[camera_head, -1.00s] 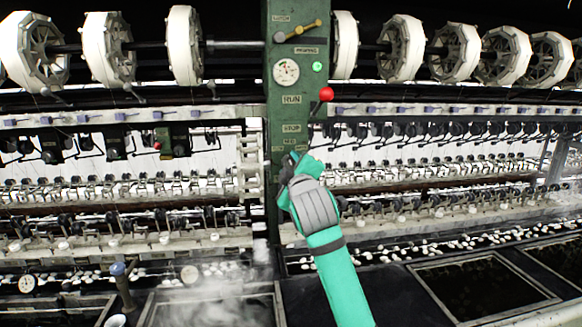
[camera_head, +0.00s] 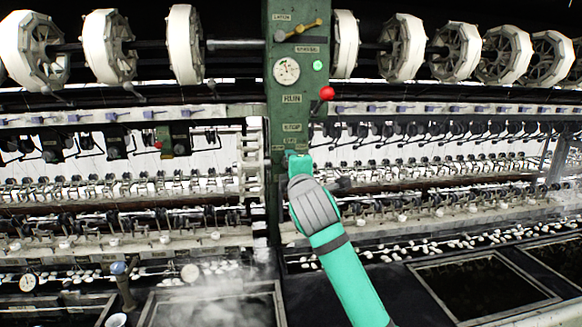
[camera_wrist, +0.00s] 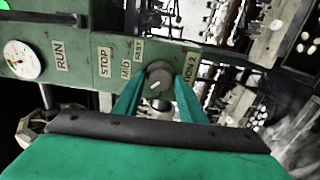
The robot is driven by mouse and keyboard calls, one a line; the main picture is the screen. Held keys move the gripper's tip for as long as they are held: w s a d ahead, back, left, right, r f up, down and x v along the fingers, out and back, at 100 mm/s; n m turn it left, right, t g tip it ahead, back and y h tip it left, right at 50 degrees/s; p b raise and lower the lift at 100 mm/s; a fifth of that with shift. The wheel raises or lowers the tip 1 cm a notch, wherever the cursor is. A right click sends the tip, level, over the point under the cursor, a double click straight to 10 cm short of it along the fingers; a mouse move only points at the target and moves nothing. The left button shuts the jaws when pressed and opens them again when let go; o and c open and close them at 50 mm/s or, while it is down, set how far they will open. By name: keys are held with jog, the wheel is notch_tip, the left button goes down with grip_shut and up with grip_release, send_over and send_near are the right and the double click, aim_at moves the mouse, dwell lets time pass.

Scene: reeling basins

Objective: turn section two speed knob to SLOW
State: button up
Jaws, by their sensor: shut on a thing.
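The section two speed knob (camera_wrist: 159,76) is a round grey dial with a short white mark, on the green control panel (camera_wrist: 85,35). The panel also stands at the centre of the head view (camera_head: 297,110). MID and FAST labels (camera_wrist: 132,58) lie beside the knob, and a partly covered label ending in "ION 2" (camera_wrist: 190,67) is on its other side. My gripper (camera_wrist: 158,84) has its two teal fingers on either side of the knob, shut on it. In the head view my gripper (camera_head: 298,163) is at the panel's lower part and hides the knob. No SLOW label is readable.
A yellow lever (camera_head: 305,30) and a dial gauge (camera_head: 286,71) are above. White reels (camera_head: 185,45) line the top. Basins (camera_head: 485,288) lie below, with steam at the lower left.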

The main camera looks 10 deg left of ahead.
jog(key=shift+a+f, duration=0.1)
jog(key=o, duration=0.8)
jog(key=shift+s, duration=0.1)
jog(key=v, duration=1)
jog(key=shift+s+d, duration=0.25)
jog(key=shift+s, duration=0.05)
